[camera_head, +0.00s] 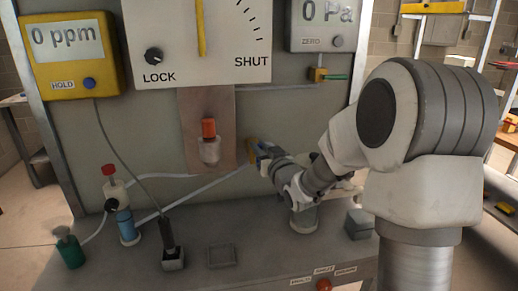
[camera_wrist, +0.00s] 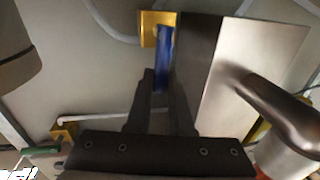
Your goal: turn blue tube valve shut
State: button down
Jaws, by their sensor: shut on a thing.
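The blue tube valve is a yellow square fitting (camera_head: 251,151) on the upright panel with a blue handle. In the wrist view its yellow body (camera_wrist: 150,27) is at the top and the blue handle (camera_wrist: 163,50) points down from it. My gripper (camera_head: 263,156) reaches it from the right. In the wrist view the dark fingers of my gripper (camera_wrist: 162,82) lie on either side of the blue handle and are shut on it. The fingers hide the handle's lower end. In the head view my gripper covers most of the handle.
A plate with an orange-capped part (camera_head: 209,140) stands close left of my gripper. A yellow valve with a green handle (camera_head: 320,75) is above right. A dial board (camera_head: 200,45) is higher up. Bottles, including a blue one (camera_head: 125,224), stand on the bench at left.

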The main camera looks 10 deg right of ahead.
jog(key=d+f+m+t+h+b, duration=0.2)
jog(key=d+f+m+b, duration=0.3)
jog(key=m, duration=1.4)
jog(key=shift+t+h+b, duration=0.3)
jog(key=shift+h+b, duration=0.4)
jog(key=shift+b, duration=1.5)
jog(key=c, duration=0.8)
grip_release()
jog(key=shift+f, duration=0.1)
